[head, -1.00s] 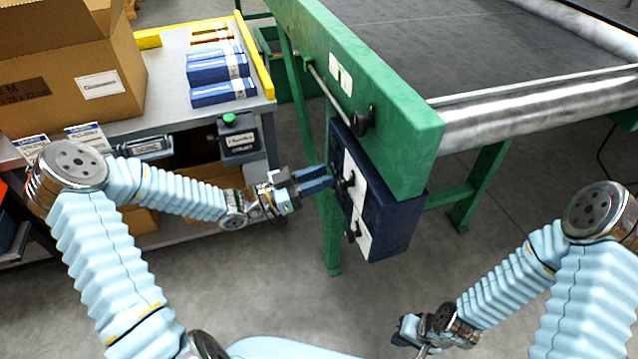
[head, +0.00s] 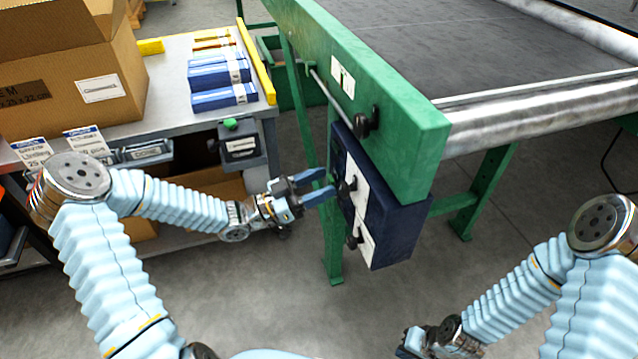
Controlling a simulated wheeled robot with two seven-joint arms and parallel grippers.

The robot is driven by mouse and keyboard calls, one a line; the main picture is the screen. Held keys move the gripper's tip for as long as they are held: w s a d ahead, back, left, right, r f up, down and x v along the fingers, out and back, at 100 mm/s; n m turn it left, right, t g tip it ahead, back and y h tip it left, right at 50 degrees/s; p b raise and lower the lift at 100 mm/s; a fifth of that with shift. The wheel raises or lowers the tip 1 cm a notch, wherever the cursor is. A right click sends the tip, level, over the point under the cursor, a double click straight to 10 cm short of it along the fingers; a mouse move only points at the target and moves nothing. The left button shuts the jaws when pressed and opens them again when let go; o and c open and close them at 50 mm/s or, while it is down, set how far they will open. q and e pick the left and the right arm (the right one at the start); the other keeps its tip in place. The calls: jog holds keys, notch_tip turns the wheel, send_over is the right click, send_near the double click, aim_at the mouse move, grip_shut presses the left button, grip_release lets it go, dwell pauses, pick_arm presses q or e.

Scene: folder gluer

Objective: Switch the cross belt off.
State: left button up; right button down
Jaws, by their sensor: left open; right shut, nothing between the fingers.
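A dark blue control box (head: 398,228) hangs under the green side rail of the belt (head: 425,50). Its white front plates carry two black knobs, an upper knob (head: 347,187) and a lower knob (head: 354,241). My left gripper (head: 328,184) is open, its blue fingers spread and pointing at the upper knob, the tips close to it. I cannot tell whether they touch it. Any label on the plates is too small to read. My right gripper (head: 408,342) is low at the bottom of the view, away from the box; its fingers are mostly hidden.
Another black knob (head: 366,122) sits on the green rail (head: 400,110) above the box. Floor between bench and belt is clear.

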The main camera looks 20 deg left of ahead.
pick_arm(q)
jog(key=v, duration=1.3)
jog(key=shift+a+b, duration=0.25)
jog(key=shift+b, duration=0.15)
jog(key=shift+s, duration=0.15)
jog(key=w+d+f+n+g+y+p, duration=0.1)
jog(key=w+d+f+n+y, duration=0.1)
jog(key=d+f+n+y, duration=0.5)
jog(key=w+d+f+n+g+y, duration=0.1)
jog(key=d+f+n+y, duration=0.25)
jog(key=f, duration=0.65)
jog(key=s+d+f+n+g+y, duration=0.1)
jog(key=s+d+f+g, duration=0.1)
jog(key=s+f+g, duration=0.2)
jog(key=s+d+f+n+g+y, duration=0.1)
jog(key=s+f+g, duration=0.3)
jog(key=s, duration=0.7)
jog(key=shift+s+d+f+g+y+p, duration=0.35)
jog(key=shift+d+f+g+p, duration=0.05)
jog(key=shift+d+g, duration=0.15)
jog(key=shift+n, duration=0.25)
